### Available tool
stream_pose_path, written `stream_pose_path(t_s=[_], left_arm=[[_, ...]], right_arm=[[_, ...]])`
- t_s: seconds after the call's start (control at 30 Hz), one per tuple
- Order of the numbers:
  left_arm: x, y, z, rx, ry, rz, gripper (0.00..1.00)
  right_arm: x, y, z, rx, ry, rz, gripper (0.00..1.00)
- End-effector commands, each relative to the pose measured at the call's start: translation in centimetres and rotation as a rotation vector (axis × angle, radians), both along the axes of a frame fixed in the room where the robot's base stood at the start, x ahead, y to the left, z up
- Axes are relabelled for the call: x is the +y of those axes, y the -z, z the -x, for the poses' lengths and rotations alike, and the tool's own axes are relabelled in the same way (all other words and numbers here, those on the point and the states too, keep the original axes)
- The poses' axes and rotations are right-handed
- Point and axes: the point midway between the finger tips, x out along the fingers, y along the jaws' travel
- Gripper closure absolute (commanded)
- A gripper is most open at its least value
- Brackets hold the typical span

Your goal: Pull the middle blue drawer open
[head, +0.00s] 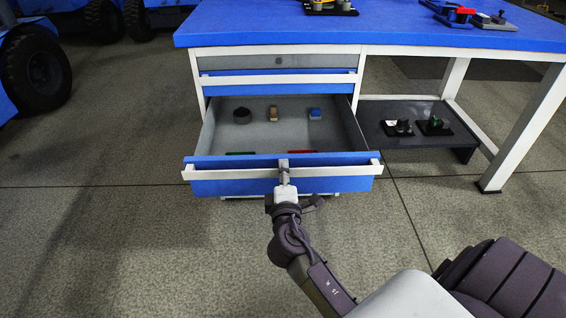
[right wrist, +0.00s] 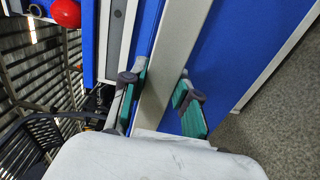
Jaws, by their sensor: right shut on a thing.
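The blue drawer (head: 230,187) below the top drawer stands pulled well out from the bench, and its grey inside shows in the head view. Its white bar handle (head: 225,175) runs across the front. My right gripper (head: 284,168) is shut on the middle of this handle. In the right wrist view the green-padded fingers (right wrist: 165,92) lie on either side of the white handle bar (right wrist: 177,50), with the blue drawer front (right wrist: 225,50) beside it. My left gripper is not in view.
The drawer holds a black round piece (head: 242,115), a tan piece (head: 273,113) and a blue piece (head: 314,114). The top drawer (head: 240,62) is closed. A low dark shelf (head: 380,117) with small fixtures stands right. The floor in front is clear.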

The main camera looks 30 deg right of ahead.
Motion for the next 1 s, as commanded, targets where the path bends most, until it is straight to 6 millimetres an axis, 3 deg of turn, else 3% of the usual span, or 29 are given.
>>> stream_pose_path(t_s=[0.3,0.73,0.77,0.9,1.0], left_arm=[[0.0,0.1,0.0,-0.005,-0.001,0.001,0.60],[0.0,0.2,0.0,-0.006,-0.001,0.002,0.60],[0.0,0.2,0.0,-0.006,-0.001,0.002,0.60],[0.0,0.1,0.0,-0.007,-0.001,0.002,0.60],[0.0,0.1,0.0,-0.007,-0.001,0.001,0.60]], right_arm=[[1.5,0.1,2.4,0.002,0.000,-0.001,1.00],[1.7,0.1,2.7,0.001,0.000,-0.001,1.00],[1.7,0.1,2.7,0.001,0.000,0.000,0.67],[1.7,0.0,2.7,0.001,0.000,-0.001,0.44],[1.6,0.0,2.7,0.000,0.000,0.000,0.44]])
